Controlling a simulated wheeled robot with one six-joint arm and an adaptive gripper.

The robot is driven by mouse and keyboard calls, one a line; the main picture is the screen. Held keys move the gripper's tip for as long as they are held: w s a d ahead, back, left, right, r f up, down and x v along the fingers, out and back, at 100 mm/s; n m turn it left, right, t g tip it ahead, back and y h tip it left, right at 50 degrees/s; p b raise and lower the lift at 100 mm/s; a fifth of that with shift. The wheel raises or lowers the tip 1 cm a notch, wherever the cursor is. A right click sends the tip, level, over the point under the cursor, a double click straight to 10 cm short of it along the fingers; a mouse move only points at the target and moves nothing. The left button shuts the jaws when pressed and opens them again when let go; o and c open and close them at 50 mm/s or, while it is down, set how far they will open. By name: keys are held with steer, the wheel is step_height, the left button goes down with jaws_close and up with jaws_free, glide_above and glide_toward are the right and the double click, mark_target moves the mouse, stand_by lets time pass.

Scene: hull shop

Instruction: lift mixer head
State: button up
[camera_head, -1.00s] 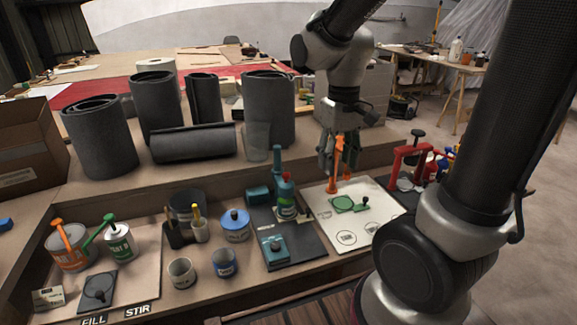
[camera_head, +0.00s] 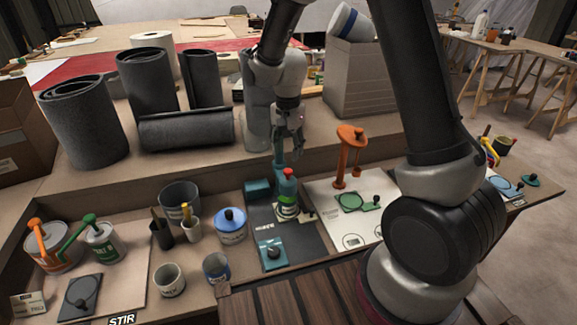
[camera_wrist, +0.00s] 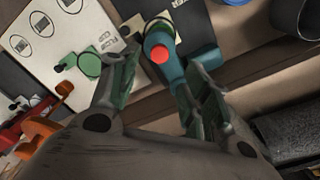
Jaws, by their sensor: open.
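The teal mixer stands on a dark base plate (camera_head: 290,238) in the middle of the bench. Its mixer head (camera_head: 288,187) has a red knob on top and sits over a small can (camera_head: 287,208). My gripper (camera_head: 289,154) is open and empty, just above and behind the mixer head, with fingers pointing down. In the wrist view my gripper's fingers (camera_wrist: 157,72) are spread to either side of the teal post behind the head. The red knob (camera_wrist: 159,54) shows between and beyond them. Contact cannot be told.
An orange stand (camera_head: 350,155) rises on the white board (camera_head: 325,190) to the right. A blue-lidded can (camera_head: 231,224) and several cups are at left. A teal box with a knob (camera_head: 273,252) sits in front.

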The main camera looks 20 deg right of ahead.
mark_target(288, 170)
step_height(288, 170, down, 7)
steer(key=shift+f, duration=0.2)
jaws_close()
steer(key=shift+r, duration=0.15)
